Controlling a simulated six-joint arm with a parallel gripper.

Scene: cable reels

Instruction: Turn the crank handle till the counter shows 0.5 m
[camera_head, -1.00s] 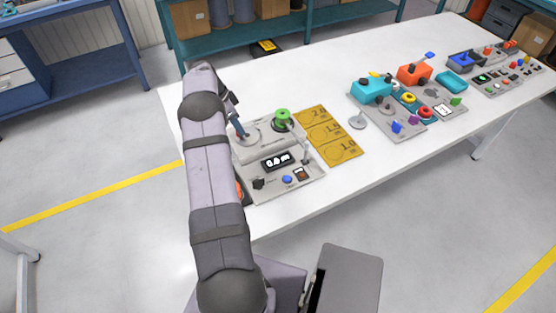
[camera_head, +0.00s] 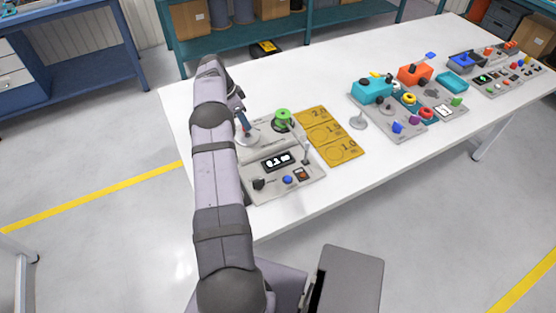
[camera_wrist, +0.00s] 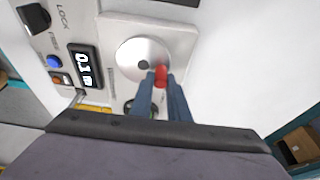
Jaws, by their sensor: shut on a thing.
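The crank handle (camera_wrist: 160,77) is a red knob near the rim of a pale round disc (camera_wrist: 143,58) on the grey cable machine (camera_head: 256,149). My gripper (camera_wrist: 167,82) is shut on this handle, its dark blue-grey fingers on either side. In the head view, my gripper (camera_head: 243,121) is over the disc at the machine's left, partly hidden by my arm. The counter (camera_head: 277,162) is a black display; in the wrist view (camera_wrist: 84,68) it reads 0.1 m. A green reel (camera_head: 283,114) stands at the machine's back.
A black knob (camera_wrist: 35,18) by LOCK and FREE lettering and a blue button (camera_head: 288,179) are on the machine's front. A yellow marked mat (camera_head: 327,133) lies to the right. More coloured devices stand farther right on the white table (camera_head: 235,73).

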